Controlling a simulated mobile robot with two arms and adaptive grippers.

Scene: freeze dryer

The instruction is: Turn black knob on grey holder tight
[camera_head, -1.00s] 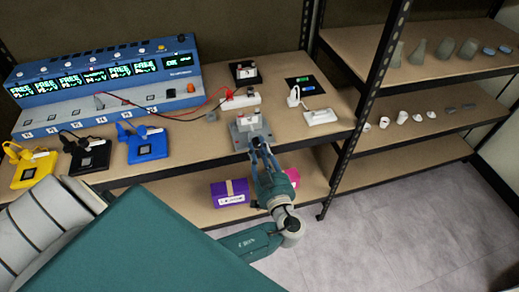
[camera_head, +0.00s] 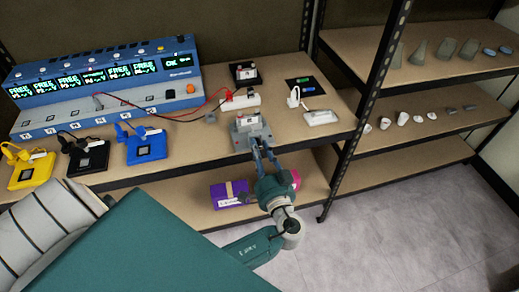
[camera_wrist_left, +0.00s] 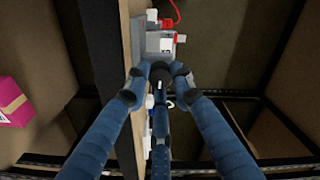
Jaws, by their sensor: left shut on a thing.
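The grey holder (camera_head: 243,138) stands at the front edge of the upper shelf, with a small white-and-red piece on top. It also shows at the top of the left wrist view (camera_wrist_left: 152,42). The black knob (camera_wrist_left: 160,70) is on the side of the holder facing my gripper. My left gripper (camera_wrist_left: 159,74) is shut on the knob, with its blue fingers on either side. In the head view my left gripper (camera_head: 259,150) reaches the holder's front, and the knob is hidden there. My right gripper is not in view.
A blue multi-channel unit (camera_head: 105,85) stands at the back left with cables. Yellow (camera_head: 30,172), black (camera_head: 90,158) and blue (camera_head: 147,147) plates lie before it. A white power strip (camera_head: 240,101) lies behind the holder. A purple box (camera_head: 228,194) sits on the lower shelf.

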